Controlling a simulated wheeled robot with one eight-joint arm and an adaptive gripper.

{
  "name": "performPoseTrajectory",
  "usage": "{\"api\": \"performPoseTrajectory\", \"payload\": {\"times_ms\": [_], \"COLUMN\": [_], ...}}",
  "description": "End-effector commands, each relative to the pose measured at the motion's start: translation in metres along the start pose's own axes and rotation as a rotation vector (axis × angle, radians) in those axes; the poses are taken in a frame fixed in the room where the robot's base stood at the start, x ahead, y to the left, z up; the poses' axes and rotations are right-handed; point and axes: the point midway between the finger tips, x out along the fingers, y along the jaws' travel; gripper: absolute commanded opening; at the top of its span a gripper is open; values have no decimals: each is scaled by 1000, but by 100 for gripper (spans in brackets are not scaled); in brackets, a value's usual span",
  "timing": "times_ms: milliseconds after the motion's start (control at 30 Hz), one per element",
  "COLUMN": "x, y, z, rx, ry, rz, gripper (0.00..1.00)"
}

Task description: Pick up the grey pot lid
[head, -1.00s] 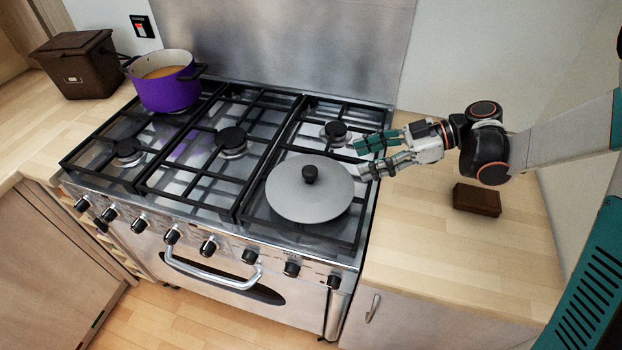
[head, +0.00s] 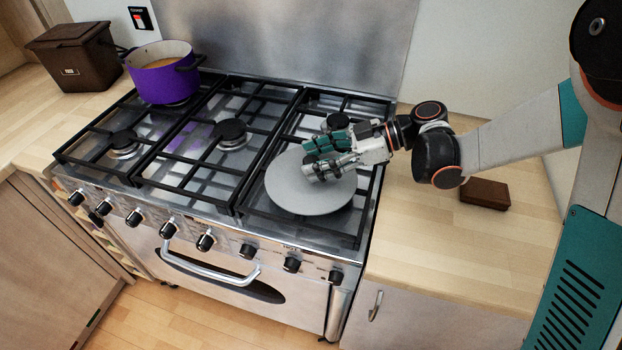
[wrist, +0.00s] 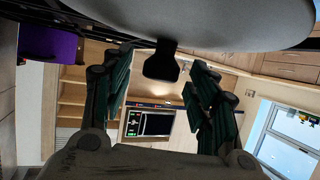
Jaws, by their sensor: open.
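The grey pot lid (head: 300,198) lies on the right front burner grate of the range cooker. It also shows in the wrist view (wrist: 215,22), with its black knob (wrist: 161,62) between the two fingers. In the head view the knob is hidden behind my gripper. My gripper (head: 312,160) reaches in from the right, over the lid. In the wrist view my gripper (wrist: 160,85) is open, a finger on each side of the knob, with gaps showing between fingers and knob.
A purple pot (head: 160,82) with orange contents stands on the left rear burner. A brown bin (head: 75,60) sits on the left counter. A dark brown block (head: 485,193) lies on the right counter, under my arm. The middle grates (head: 205,150) are empty.

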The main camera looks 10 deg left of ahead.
Motion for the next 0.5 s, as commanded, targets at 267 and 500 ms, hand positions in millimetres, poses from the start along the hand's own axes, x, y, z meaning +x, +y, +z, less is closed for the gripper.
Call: {"api": "performPoseTrajectory", "payload": {"times_ms": [267,500], "x": [15,15], "y": [0,0], "z": [0,0], "rx": [0,0], "ry": [0,0], "rz": [1,1], "gripper": [54,15]}}
